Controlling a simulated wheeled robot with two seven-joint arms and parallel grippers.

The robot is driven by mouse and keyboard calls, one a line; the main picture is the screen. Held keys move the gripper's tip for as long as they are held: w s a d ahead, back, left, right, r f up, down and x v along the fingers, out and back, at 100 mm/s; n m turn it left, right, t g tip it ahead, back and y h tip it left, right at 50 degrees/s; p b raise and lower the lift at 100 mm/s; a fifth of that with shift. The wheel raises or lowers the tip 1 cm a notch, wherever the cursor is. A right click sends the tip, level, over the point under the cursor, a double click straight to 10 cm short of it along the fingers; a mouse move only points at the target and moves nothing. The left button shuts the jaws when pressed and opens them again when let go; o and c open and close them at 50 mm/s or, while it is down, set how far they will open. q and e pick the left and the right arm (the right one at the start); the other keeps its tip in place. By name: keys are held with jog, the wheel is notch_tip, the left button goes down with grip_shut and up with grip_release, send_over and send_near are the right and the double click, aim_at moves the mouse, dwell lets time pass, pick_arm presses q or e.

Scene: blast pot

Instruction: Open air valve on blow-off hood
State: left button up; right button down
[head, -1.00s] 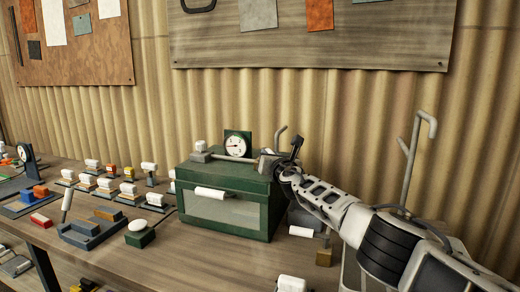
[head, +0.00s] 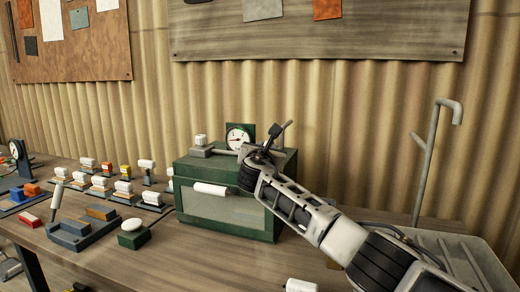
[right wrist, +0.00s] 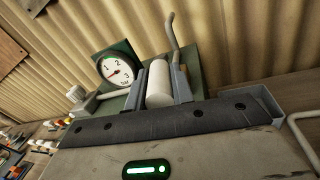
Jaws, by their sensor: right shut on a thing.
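The blow-off hood (head: 225,212) is a dark green box with a front window and a white handle on its front. On its top stand a round gauge (head: 239,138) and a grey pipe fitting with a white knob (head: 200,141). My right gripper (head: 248,152) is over the hood's top, right of the gauge. In the right wrist view, my right gripper (right wrist: 163,88) is shut on a white cylindrical grip (right wrist: 158,82), which I take for the air valve's handle. The gauge (right wrist: 115,70) is just left of it. The valve's body is hidden behind my gripper. My left gripper is out of view.
A green block with a white dome button (head: 133,233) and a grey tray (head: 82,232) stand left of the hood. Several small white-topped fittings (head: 123,188) line the bench further left. A bent grey pipe (head: 430,160) rises at the right. A corrugated wall is close behind.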

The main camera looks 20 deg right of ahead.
jog(key=shift+r, duration=0.25)
jog(key=c, duration=1.2)
grip_release()
jog(key=shift+f, duration=0.15)
pick_arm(q)
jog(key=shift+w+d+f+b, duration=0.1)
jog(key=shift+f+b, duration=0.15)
jog(key=shift+b, duration=0.5)
pick_arm(e)
jog(key=v, duration=1.6)
